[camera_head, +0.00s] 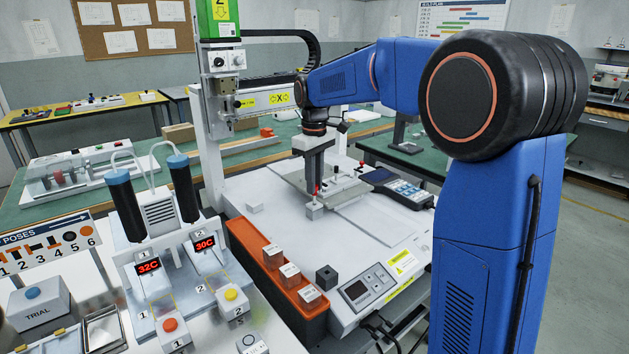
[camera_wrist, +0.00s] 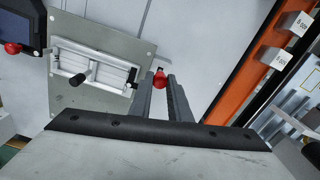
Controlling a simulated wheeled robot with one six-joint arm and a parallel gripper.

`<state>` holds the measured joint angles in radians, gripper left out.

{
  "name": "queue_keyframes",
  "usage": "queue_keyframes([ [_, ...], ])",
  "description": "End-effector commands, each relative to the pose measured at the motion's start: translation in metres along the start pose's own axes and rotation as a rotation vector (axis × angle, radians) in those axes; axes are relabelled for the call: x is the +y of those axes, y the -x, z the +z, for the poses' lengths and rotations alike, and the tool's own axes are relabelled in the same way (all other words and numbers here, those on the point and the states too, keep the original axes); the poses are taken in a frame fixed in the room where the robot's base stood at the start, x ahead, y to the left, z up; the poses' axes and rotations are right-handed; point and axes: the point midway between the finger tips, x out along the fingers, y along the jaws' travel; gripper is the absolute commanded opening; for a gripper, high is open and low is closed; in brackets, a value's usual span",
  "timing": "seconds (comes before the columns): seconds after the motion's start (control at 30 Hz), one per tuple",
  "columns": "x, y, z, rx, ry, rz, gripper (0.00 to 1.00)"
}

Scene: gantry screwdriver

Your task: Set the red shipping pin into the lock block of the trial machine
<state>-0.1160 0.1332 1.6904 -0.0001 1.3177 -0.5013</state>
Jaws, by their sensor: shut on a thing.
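The red shipping pin (camera_wrist: 160,80) shows as a red head between my fingertips in the wrist view. In the head view, a bit of red (camera_head: 318,188) shows at the tips of my gripper (camera_head: 315,180), which points down and is shut on the pin. A small pale block (camera_head: 314,210), perhaps the lock block, stands on the white machine bed (camera_head: 370,235) right under the fingertips. The pin's lower end is hidden, so I cannot tell whether it is in the block or above it. In the wrist view my gripper (camera_wrist: 165,82) hides what lies under the pin.
A metal plate with a toggle clamp (camera_wrist: 92,68) lies beside my gripper. A handheld panel (camera_head: 403,190) with a red knob (camera_wrist: 12,48) is behind it. An orange tray (camera_head: 243,243) with grey blocks runs along the bed's front left edge.

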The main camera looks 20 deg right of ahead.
Motion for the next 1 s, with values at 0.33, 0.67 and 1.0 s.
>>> queue_keyframes([
  [0.33, 0.0, -0.007, 0.0, 0.0, 0.0, 0.0, 0.0],
  [0.67, 0.0, -0.014, 0.0, -0.001, 0.0, 0.0, 0.0],
  [1.0, 0.0, -0.021, 0.0, 0.0, 0.0, 0.0, 0.0],
])
